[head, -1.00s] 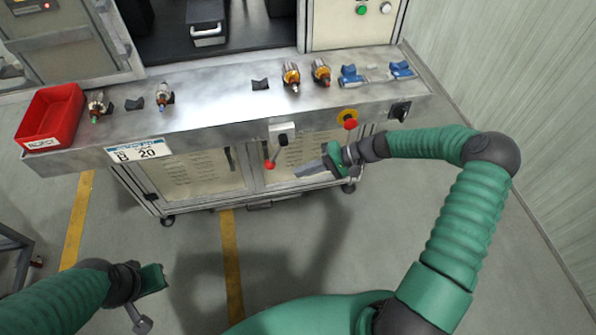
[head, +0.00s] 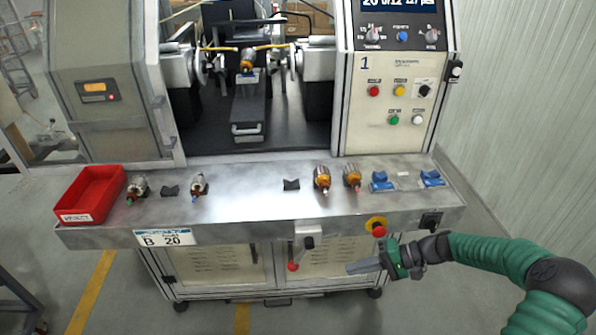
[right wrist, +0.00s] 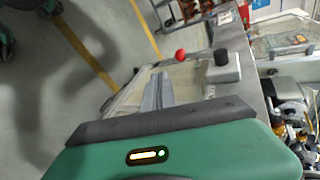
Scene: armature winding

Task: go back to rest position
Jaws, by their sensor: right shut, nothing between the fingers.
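My right gripper (head: 366,266) is in front of the machine's front panel, below the shelf edge and right of the red-tipped lever (head: 294,265). Its fingers point left and are shut on nothing. In the right wrist view the gripper (right wrist: 158,92) shows its fingers together, with the lever's red ball (right wrist: 180,54) beyond them. My left gripper is not in the head view. Several armatures stand on the steel shelf (head: 245,190): two at the left, beside the red reject bin (head: 92,192), and two copper-coloured ones (head: 322,178) right of the middle. Another armature (head: 247,60) sits in the winding machine.
The shelf also bears empty dark cradles (head: 291,184) and blue cradles (head: 382,181) at the right. A red emergency button (head: 379,229) and a black switch (head: 431,220) are on the shelf's front, close above my right gripper. Floor in front is clear.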

